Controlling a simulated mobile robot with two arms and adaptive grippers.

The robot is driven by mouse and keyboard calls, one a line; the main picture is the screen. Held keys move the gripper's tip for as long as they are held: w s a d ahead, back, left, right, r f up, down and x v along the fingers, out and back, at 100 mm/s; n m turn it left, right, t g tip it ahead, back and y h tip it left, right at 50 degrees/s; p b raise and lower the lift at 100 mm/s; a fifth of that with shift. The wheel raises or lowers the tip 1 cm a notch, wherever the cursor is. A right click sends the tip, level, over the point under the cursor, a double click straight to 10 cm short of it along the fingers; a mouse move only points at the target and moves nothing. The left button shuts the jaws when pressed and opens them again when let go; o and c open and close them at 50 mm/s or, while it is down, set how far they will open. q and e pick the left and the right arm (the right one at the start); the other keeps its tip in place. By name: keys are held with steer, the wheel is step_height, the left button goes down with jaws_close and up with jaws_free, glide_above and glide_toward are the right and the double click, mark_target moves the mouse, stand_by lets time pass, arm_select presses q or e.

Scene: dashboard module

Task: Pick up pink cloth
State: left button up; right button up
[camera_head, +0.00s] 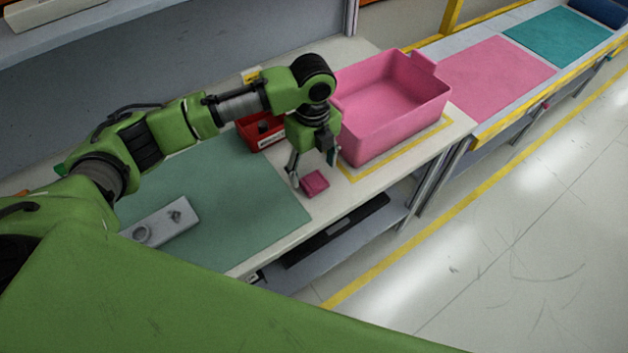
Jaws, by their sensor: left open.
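The pink cloth (314,184) is a small folded piece lying on the pale tabletop, just off the right edge of the green mat and in front of the pink bin. My left gripper (313,172) points down above and slightly behind the cloth. Its fingers are apart, with nothing held between them. One finger comes down at the cloth's left side and the other to its upper right. I cannot tell whether either touches it. My right gripper is not in view.
A pink bin (375,135) stands right of the gripper inside a yellow outline. A red box (262,131) is behind it. A grey plate with fittings (163,222) lies on the green mat (245,215). Pink (497,75) and teal (558,37) mats lie further right. The table's front edge is near the cloth.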

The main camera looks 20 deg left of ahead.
mark_target(314, 180)
arm_select(q)
step_height(314, 180, down, 4)
steer(key=shift+d+r+p, duration=0.1)
steer(key=shift+r+p, duration=0.05)
steer(key=shift+p, duration=0.5)
steer(key=shift+f, duration=0.6)
steer(key=c, duration=1.2)
steer(key=shift+w+r, duration=0.1)
steer(key=shift+r, duration=0.05)
steer(key=shift+r+b, duration=0.45)
steer(key=shift+r, duration=0.1)
steer(key=s+r+b, duration=0.1)
steer(key=s+r, duration=0.3)
steer(key=s+d+r+b, duration=0.1)
steer(key=s+r, duration=0.2)
steer(key=s, duration=0.2)
steer(key=s+d+r+b, duration=0.1)
steer(key=s+r, duration=0.3)
steer(key=s, duration=0.1)
steer(key=shift+d+r, duration=0.25)
steer(key=shift+r, duration=0.1)
